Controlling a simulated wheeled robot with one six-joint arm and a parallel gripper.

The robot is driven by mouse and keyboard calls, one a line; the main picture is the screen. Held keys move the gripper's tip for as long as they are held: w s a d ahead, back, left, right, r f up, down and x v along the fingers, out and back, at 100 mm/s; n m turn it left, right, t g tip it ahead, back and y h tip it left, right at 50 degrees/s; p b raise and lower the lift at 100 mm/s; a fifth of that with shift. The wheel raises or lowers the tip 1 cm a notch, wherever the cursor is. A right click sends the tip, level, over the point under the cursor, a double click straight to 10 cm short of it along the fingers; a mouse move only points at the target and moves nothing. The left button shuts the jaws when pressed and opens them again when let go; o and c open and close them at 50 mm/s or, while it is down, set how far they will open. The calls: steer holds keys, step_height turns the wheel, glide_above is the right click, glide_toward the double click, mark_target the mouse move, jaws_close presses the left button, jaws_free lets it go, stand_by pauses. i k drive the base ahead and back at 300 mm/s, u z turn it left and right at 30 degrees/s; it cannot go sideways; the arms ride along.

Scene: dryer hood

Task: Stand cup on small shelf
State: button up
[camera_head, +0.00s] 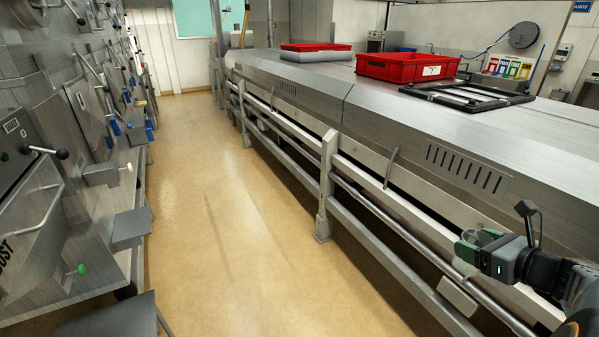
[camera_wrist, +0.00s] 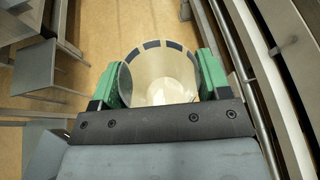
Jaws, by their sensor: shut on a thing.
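In the wrist view, a pale cup (camera_wrist: 160,72) with dark marks around its rim sits between the two green fingers of my gripper (camera_wrist: 160,85). The fingers press on its left and right sides, and I look down into its open mouth. In the head view, my gripper (camera_head: 470,246) is at the lower right, in front of the long steel hood's side rails. The cup is hard to make out there. Small grey shelves stick out from the machines on the left; one shelf (camera_head: 132,228) is at mid-left and another (camera_head: 110,318) is at the bottom left. I cannot tell which one the task names.
The long steel hood (camera_head: 400,125) fills the right side, with red crates (camera_head: 405,66) and a black frame (camera_head: 468,93) on top. Machines with levers and handles (camera_head: 50,190) line the left. The tan floor aisle (camera_head: 220,200) between them is clear.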

mark_target(132, 222)
steer(key=u, duration=0.25)
steer(key=i, duration=1.65)
steer(key=u, duration=1.8)
steer(key=i, duration=1)
steer(key=u, duration=1)
steer(key=i, duration=0.55)
steer(key=z, duration=0.05)
